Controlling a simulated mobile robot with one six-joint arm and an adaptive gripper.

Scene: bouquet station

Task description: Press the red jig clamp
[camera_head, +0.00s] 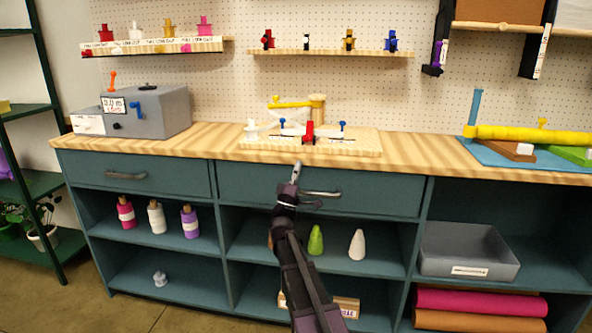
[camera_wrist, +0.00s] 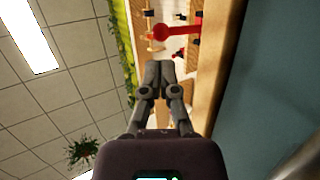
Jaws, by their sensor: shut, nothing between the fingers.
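The red jig clamp (camera_head: 308,132) stands at the front middle of the pale wooden jig board (camera_head: 365,144) on the workbench. In the wrist view the red clamp (camera_wrist: 180,30) shows beyond the fingertips, with a round red end toward the left. My gripper (camera_head: 297,164) is shut and empty, just in front of the bench's front edge and below the clamp in the head view. The lower back of the clamp is hidden.
Small blue-topped parts (camera_head: 342,125) and a white piece (camera_head: 252,130) flank the clamp. A yellow arm (camera_head: 290,104) stands behind it. A grey box (camera_head: 150,112) is at the left, and a blue tray (camera_head: 490,155) with a yellow bar is at the right.

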